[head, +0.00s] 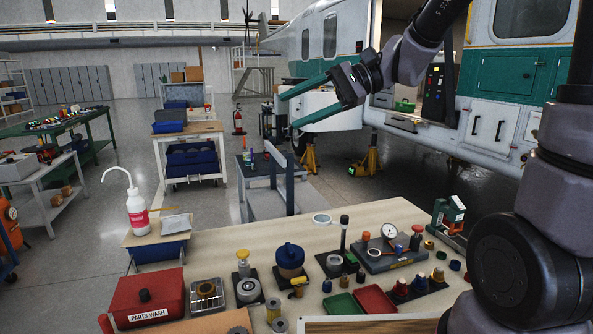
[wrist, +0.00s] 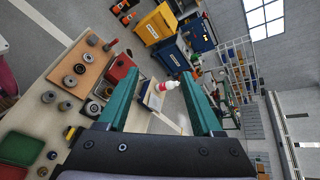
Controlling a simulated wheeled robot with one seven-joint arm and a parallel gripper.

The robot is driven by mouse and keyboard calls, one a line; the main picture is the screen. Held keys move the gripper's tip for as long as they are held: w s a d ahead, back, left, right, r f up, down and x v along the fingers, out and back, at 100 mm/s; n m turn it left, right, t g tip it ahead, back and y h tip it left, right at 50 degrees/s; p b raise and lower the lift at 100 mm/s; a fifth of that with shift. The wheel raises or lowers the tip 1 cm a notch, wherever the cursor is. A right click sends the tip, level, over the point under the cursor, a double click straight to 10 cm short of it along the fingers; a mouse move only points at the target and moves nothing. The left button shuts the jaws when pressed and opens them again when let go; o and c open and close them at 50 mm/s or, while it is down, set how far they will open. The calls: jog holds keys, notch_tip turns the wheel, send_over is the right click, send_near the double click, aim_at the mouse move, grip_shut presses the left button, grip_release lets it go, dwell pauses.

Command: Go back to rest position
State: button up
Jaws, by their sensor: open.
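My gripper (head: 287,107) is raised in the upper middle of the head view, above and beyond the workbench. Its two green fingers are spread apart with nothing between them. In the wrist view, my gripper (wrist: 165,97) shows both fingers open, with the white bottle (wrist: 174,88) seen in the background between them. The arm reaches in from the right side of the head view. The gripper touches nothing.
The workbench (head: 232,242) holds a red parts-wash box (head: 147,300), a blue-lidded pot (head: 290,259), a dial gauge plate (head: 388,252) and several small parts. The white bottle (head: 137,212) stands at its left corner.

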jog(key=s+d+n+t+h, duration=0.1)
jog(key=d+t+h, duration=0.3)
jog(key=d, duration=0.8)
jog(key=s+d+t+h, duration=0.4)
jog(key=d+h, duration=0.3)
jog(key=d, duration=0.5)
jog(key=shift+s+r+n+t, duration=0.15)
jog(key=shift+s+n+t, duration=0.05)
jog(key=shift+n+t, duration=0.2)
jog(key=shift+w, duration=0.1)
jog(key=shift+c, duration=0.3)
